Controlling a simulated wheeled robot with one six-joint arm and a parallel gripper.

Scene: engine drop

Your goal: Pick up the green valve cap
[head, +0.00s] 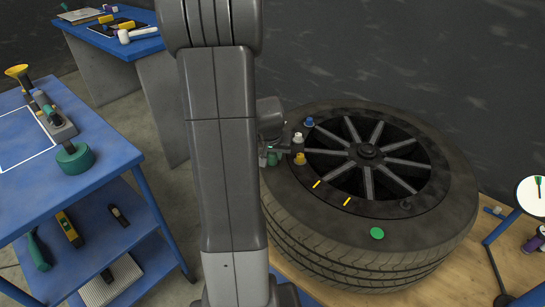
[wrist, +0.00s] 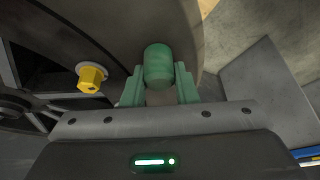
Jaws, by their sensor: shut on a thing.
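The green valve cap (wrist: 158,64) is a small muted-green cylinder with a rounded end in the wrist view. My gripper (wrist: 159,88) is shut on it, with one green finger on each side. In the head view my gripper (head: 271,158) is at the left edge of the tyre (head: 340,250), partly hidden by my arm. I cannot clearly tell the cap from the green fingers there. The wrist view shows the cap in front of the dark tyre; its gap to the tyre is unclear.
Blue (head: 309,122), white (head: 298,137) and yellow (head: 300,158) caps stand on the tyre beside my gripper. A flat green disc (head: 377,233) lies at its front. A blue workbench (head: 100,185) with tools is at left, and a round white-topped stand (head: 530,197) at right.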

